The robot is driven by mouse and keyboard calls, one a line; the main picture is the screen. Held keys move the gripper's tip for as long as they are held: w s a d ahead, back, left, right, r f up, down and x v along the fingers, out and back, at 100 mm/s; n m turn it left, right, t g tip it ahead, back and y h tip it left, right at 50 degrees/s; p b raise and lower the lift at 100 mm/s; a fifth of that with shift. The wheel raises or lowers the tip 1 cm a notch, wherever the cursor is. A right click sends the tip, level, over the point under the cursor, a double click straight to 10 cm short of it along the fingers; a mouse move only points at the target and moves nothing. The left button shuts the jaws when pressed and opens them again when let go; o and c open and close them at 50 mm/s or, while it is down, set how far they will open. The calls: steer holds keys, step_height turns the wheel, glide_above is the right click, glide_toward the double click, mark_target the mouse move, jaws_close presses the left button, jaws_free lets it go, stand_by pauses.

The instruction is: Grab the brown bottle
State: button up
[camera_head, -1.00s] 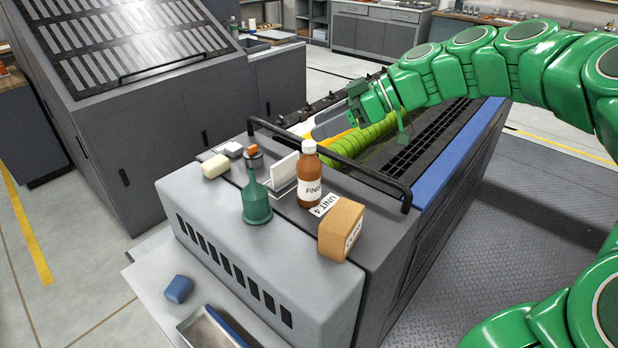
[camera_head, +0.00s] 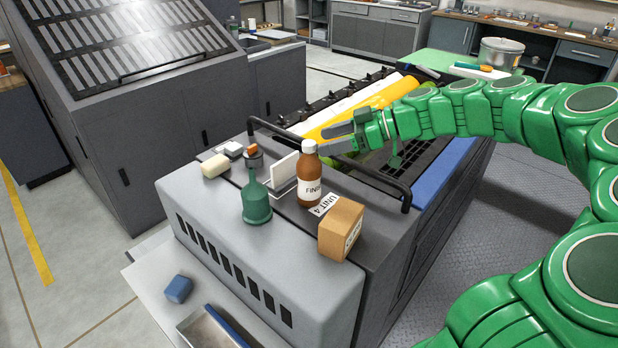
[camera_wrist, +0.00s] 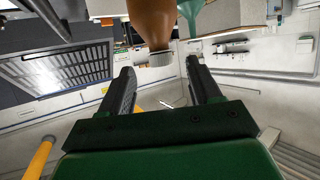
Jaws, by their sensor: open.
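My gripper (camera_head: 328,138) is open and empty, close behind and right of the bottle's top in the head view. In the wrist view its two dark fingers (camera_wrist: 163,82) are spread apart. Whether a finger touches the bottle cannot be told.
A green funnel-shaped bottle (camera_head: 256,203) stands left of the brown bottle, a cardboard box (camera_head: 341,228) to its right. A white card holder (camera_head: 284,172) is close behind on the left. A black rail (camera_head: 345,160) runs behind it. Yellow and white rolls (camera_head: 372,104) lie beyond.

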mark_target(303, 148)
steer(key=shift+x, duration=3.75)
steer(key=shift+c, duration=0.4)
jaws_close()
